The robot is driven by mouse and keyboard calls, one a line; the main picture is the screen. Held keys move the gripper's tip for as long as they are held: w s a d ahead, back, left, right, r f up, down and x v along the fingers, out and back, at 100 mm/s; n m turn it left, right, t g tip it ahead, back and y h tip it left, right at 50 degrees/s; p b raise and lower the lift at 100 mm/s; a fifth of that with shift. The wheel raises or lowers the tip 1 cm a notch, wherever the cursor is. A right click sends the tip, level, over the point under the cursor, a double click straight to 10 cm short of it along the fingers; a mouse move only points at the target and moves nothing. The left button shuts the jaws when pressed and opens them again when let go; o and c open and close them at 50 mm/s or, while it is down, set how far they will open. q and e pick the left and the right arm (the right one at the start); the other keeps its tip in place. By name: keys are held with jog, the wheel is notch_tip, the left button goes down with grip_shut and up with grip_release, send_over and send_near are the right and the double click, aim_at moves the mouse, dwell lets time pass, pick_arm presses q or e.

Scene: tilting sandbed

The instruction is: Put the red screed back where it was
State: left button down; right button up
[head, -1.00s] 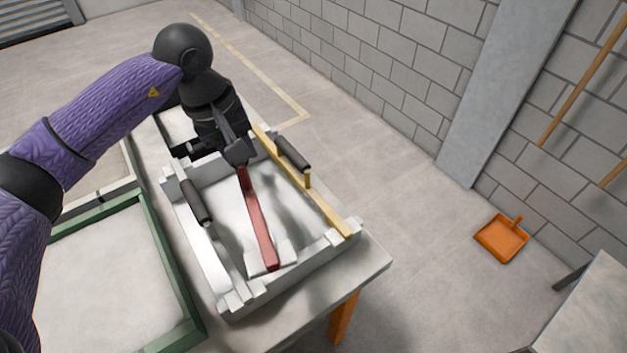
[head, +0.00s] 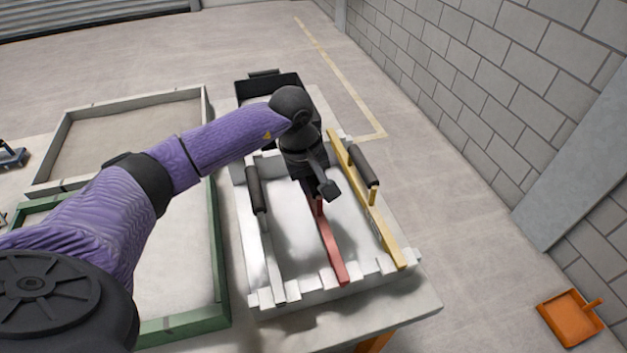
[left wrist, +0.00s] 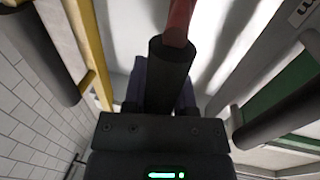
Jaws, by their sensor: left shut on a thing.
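The red screed (head: 330,249) lies lengthwise over the white rack (head: 300,291), between a grey screed (head: 271,262) on the left and a yellow screed (head: 388,240) on the right. Its near end is among the notched blocks of the front rail; I cannot tell if it is fully seated. My left gripper (head: 320,190) is above the far half of the rack. In the left wrist view it is shut on the red screed's black handle (left wrist: 169,65), and the red bar (left wrist: 180,18) runs on beyond it. In the head view my gripper hides this handle.
Black handles on the grey screed (head: 257,190) and the yellow screed (head: 364,166) flank my gripper closely. A black bin (head: 258,88) stands behind the rack. A green-framed sandbed (head: 218,250) is on the left. An orange dustpan (head: 570,318) lies on the floor at right.

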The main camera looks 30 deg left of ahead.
pick_arm(q)
jog(key=shift+f, duration=0.3)
jog(key=c, duration=0.8)
grip_release()
jog(key=shift+f, duration=0.1)
jog(key=shift+c, duration=0.2)
jog(key=o, duration=0.4)
pick_arm(e)
jog(key=shift+s+d+f, duration=0.15)
jog(key=shift+d+f, duration=0.15)
jog(key=shift+d, duration=0.15)
pick_arm(q)
jog(key=shift+o, duration=0.2)
notch_tip(320, 180, up, 13)
jog(key=s+a+p, duration=0.1)
jog(key=p, duration=0.1)
jog(key=shift+s+a+f+p, duration=0.15)
jog(key=shift+s+a+p, duration=0.1)
jog(key=shift+s+p, duration=0.15)
pick_arm(e)
jog(key=r, duration=0.1)
jog(key=a+r, duration=0.1)
jog(key=w+r, duration=0.1)
jog(key=shift+a, duration=0.15)
